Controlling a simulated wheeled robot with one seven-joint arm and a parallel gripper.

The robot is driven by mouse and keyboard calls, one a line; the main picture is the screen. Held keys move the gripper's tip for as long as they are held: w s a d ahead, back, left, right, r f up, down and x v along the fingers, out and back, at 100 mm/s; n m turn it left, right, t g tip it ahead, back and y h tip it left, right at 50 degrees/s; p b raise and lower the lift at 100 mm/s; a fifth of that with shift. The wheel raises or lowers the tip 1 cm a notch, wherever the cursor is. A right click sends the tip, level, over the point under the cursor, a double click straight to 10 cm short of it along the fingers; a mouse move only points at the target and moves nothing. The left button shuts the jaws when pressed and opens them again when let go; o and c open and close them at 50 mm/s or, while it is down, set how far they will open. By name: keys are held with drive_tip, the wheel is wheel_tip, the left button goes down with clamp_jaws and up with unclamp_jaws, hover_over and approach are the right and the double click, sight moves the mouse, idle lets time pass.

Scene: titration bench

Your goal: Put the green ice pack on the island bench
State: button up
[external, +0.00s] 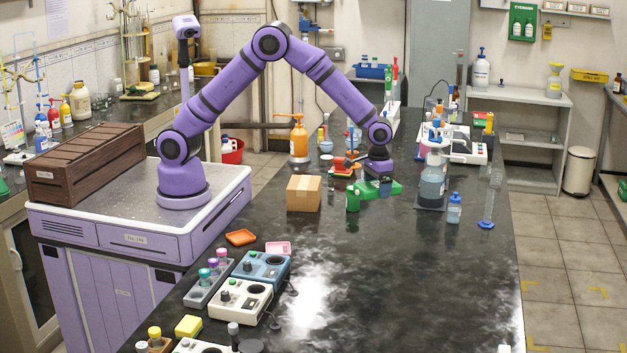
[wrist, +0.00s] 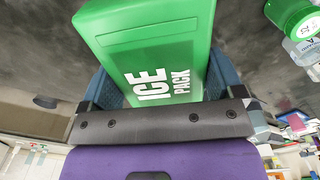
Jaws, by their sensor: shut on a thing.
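The green ice pack (wrist: 150,35), with white "ICE PACK" lettering, fills the top middle of the wrist view. My gripper (wrist: 158,85) is shut on it, with one blue finger on each side. In the external view my gripper (external: 385,187) points down over the middle of the island bench (external: 400,270), a black marbled top. The ice pack (external: 393,188) shows there as green at the fingers, low over the bench. I cannot tell whether its underside touches the top.
A cardboard box (external: 304,194) stands left of my gripper, an orange pump bottle (external: 299,140) behind it. A large grey-blue bottle (external: 432,180), a small blue bottle (external: 454,208) and a cylinder (external: 490,197) stand to the right. The bench front is largely clear beyond the instruments at left.

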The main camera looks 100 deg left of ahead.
drive_tip(key=w+d+m, duration=0.2)
drive_tip(key=d, duration=1.1)
drive_tip(key=m, duration=0.6)
hover_over(314, 321)
drive_tip(key=shift+f, duration=7.5)
drive_tip(key=shift+f, duration=0.15)
drive_tip(key=o, duration=0.9)
drive_tip(key=shift+c, duration=0.2)
